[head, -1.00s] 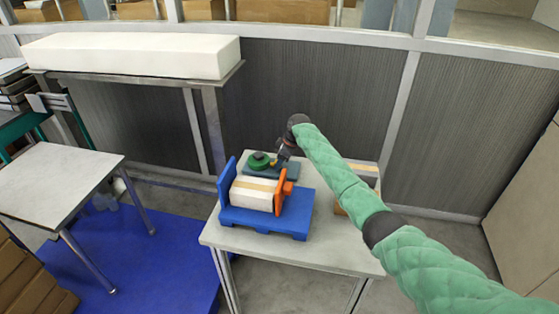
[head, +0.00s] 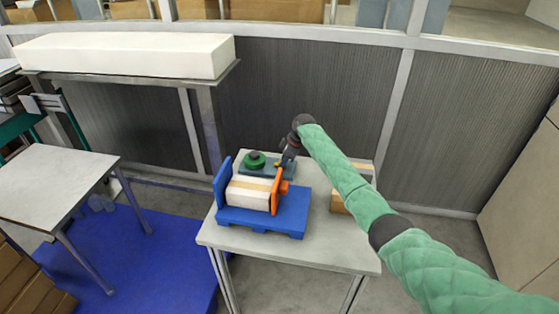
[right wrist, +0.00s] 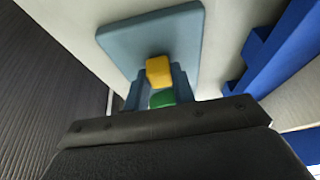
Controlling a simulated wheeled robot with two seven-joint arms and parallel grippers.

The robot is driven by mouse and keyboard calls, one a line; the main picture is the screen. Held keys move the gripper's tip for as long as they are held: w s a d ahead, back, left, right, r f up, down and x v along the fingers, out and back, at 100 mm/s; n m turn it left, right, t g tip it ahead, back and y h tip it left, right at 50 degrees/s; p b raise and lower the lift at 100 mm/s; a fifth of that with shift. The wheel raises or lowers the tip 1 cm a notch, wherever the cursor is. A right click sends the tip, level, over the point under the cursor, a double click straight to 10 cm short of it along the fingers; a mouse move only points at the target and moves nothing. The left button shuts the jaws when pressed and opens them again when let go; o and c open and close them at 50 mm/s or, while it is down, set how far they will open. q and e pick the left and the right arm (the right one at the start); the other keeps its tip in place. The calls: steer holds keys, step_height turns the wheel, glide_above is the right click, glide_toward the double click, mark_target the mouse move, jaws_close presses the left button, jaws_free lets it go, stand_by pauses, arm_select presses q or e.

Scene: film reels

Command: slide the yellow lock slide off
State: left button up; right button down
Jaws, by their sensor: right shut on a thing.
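The green reel (head: 255,160) sits on a blue-grey base plate (head: 283,173) at the back of the table. My right gripper (head: 285,162) is just right of the reel, low over the plate, and shut on the yellow lock slide (head: 278,168), of which only a small bit shows. In the right wrist view the yellow lock slide (right wrist: 159,70) stands out in front of the plate (right wrist: 165,40), with a bit of green (right wrist: 162,98) below it. The fingertips are partly hidden. My left gripper is not in view.
A brown box (head: 338,203) lies right, under my arm. The table's front (head: 300,252) is clear.

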steer(key=shift+d, duration=0.1)
steer(key=c, duration=1.2)
jaws_free()
steer(key=shift+d, duration=0.1)
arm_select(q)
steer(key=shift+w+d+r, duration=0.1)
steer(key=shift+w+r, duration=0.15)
arm_select(e)
steer(key=shift+o, duration=0.2)
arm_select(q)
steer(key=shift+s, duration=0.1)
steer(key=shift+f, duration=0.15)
arm_select(e)
steer(key=shift+r, duration=0.1)
steer(key=shift+d+r, duration=0.2)
steer(key=shift+r, duration=0.05)
arm_select(q)
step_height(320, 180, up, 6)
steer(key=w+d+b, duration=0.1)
steer(key=b, duration=0.1)
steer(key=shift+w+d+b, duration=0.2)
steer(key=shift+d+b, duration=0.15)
arm_select(e)
steer(key=v, duration=0.7)
